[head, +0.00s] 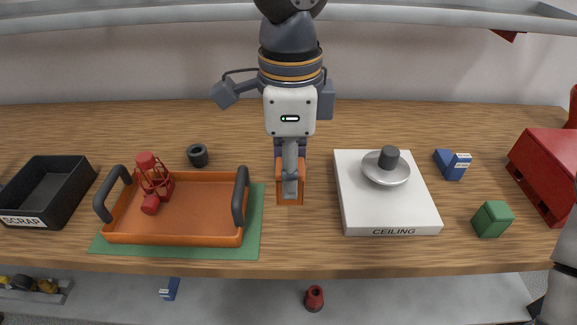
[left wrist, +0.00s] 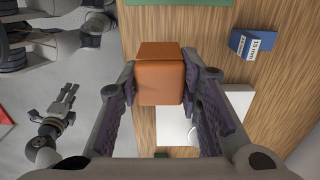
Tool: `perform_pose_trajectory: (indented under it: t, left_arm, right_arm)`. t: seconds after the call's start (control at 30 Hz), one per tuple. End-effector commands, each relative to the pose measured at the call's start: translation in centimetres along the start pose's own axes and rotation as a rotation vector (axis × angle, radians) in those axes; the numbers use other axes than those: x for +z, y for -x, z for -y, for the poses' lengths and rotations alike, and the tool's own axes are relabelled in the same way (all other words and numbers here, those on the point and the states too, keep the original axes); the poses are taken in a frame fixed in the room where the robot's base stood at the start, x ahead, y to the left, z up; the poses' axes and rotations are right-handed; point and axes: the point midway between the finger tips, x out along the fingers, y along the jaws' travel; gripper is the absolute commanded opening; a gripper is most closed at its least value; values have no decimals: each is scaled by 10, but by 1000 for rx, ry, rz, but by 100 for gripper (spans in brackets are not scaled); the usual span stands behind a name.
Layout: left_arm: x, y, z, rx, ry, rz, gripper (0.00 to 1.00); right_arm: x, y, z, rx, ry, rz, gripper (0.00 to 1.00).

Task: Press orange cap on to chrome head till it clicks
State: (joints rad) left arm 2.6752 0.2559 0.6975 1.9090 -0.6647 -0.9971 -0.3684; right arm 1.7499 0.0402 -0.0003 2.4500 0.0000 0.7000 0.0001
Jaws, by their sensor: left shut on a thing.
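My left gripper (head: 290,190) is shut on a block-shaped orange cap (head: 284,187) and holds it over the bench, left of the white CEILING block. In the left wrist view the cap (left wrist: 160,78) sits between both fingers. The chrome head (head: 386,174) is a shiny round dish with a dark upright cylinder, on top of the white CEILING block (head: 350,215). The cap is apart from it. My right gripper (left wrist: 68,95) shows small in the left wrist view, away from the bench, its fingers parted and empty.
An orange tray (head: 200,238) with dark handles holds a red caged part (head: 148,168) on a green mat (head: 255,230). Around are a black SCRAP bin (head: 60,205), a dark ring (head: 197,155), a blue box (head: 452,164), a green block (head: 492,218) and a red case (head: 540,165).

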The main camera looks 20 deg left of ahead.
Motion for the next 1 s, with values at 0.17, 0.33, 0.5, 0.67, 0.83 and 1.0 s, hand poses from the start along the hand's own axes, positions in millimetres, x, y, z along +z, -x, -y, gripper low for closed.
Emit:
perform_pose_trajectory:
  t: [0.17,0.33,0.5,0.67,0.83,1.0]
  left_arm:
    - [0,-13,0,0,0,2,3]
    - [0,-31,0,0,-2,3,3]
    - [0,-48,0,1,0,2,3]
    - [0,-66,0,2,0,4,3]
    - [0,-82,0,1,-1,3,3]
    - [0,-93,0,1,0,2,3]
  right_arm:
    - [0,0,0,0,0,1,40]
    - [1,-1,0,0,0,3,40]
    - [1,-2,0,0,0,6,40]
    - [2,-3,0,0,0,10,40]
    - [4,-4,0,0,0,15,40]
    - [4,-5,0,0,0,19,40]
